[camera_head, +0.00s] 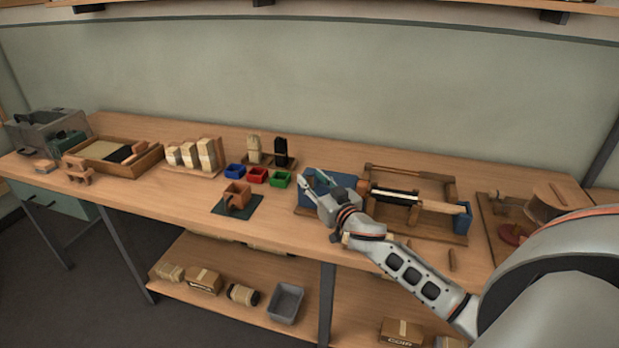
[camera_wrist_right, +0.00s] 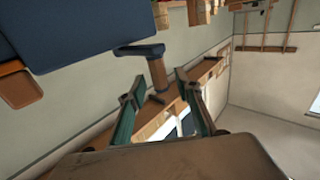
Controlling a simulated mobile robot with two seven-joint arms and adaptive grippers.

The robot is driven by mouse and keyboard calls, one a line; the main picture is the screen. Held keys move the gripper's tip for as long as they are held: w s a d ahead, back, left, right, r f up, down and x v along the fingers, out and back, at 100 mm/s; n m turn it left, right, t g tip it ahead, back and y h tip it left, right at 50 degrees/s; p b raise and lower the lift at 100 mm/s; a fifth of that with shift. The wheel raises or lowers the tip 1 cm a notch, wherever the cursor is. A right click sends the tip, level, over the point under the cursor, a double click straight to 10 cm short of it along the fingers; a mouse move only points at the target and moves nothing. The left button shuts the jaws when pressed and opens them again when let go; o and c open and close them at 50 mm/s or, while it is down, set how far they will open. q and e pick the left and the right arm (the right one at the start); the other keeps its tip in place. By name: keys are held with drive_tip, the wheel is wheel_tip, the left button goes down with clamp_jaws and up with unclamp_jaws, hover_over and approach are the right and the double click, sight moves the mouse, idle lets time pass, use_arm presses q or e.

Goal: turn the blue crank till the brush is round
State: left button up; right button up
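The blue crank (camera_wrist_right: 138,49) shows in the right wrist view as a short blue arm with a wooden handle (camera_wrist_right: 158,74). It sits beside a large blue housing (camera_wrist_right: 75,30), which also shows in the head view (camera_head: 345,179). My right gripper (camera_head: 314,177) is at the left end of this housing and hides the crank in the head view. In the wrist view its teal fingers (camera_wrist_right: 160,80) are spread, with the handle between the tips; contact cannot be told. The brush (camera_head: 395,195) is a dark and pale rod on the wooden frame, its roundness unclear. My left gripper is out of view.
A blue end block (camera_head: 462,217) stands at the frame's right end. Small blue (camera_head: 235,171), red (camera_head: 257,175) and green (camera_head: 280,180) bins and a brown cup on a dark mat (camera_head: 240,206) lie left of my gripper. A round-topped wooden fixture (camera_head: 558,200) is at right.

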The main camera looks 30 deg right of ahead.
drive_tip(key=shift+w+d, duration=0.1)
drive_tip(key=shift+w, duration=0.75)
drive_tip(key=shift+c, duration=0.3)
clamp_jaws()
